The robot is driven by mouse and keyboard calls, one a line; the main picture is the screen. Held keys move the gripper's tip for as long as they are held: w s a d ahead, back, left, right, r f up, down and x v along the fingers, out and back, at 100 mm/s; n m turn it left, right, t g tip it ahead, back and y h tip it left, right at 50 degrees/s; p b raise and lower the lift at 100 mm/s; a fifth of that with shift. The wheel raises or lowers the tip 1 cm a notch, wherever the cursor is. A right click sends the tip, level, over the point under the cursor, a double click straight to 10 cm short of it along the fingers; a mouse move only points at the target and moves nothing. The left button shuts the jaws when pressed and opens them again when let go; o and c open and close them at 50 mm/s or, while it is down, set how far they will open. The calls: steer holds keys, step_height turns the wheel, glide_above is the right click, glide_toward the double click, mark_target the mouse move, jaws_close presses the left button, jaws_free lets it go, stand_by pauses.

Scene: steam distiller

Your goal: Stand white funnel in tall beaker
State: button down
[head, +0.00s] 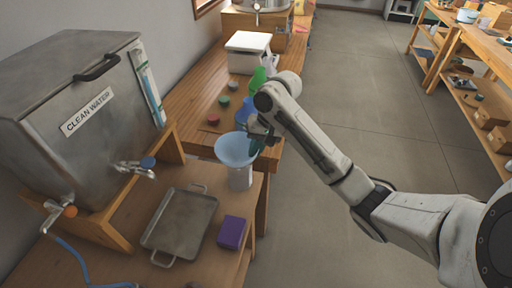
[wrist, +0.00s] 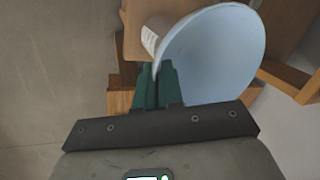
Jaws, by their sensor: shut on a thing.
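The funnel (head: 236,149), pale bluish white, has its wide cone facing up at the near end of the wooden bench in the head view. The tall beaker (head: 240,180) shows directly below it, clear to whitish, upright. My gripper (head: 259,141) is at the right side of the cone. In the wrist view, the teal fingers (wrist: 156,85) are shut on the rim of the funnel (wrist: 222,60). The beaker (wrist: 154,34) shows partly behind the cone. The funnel's stem is hidden, so I cannot tell whether it is inside the beaker.
A metal tray (head: 180,222) and a purple box (head: 231,233) lie in front. A steel water tank (head: 80,120) with taps stands left. A blue bottle (head: 243,113), a green bottle (head: 257,80), small caps and a white device (head: 248,50) stand behind. Floor at right is clear.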

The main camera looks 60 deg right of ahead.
steer(key=shift+f, duration=0.3)
steer(key=c, duration=1.2)
jaws_free()
step_height(320, 180, up, 7)
steer(key=p, duration=0.8)
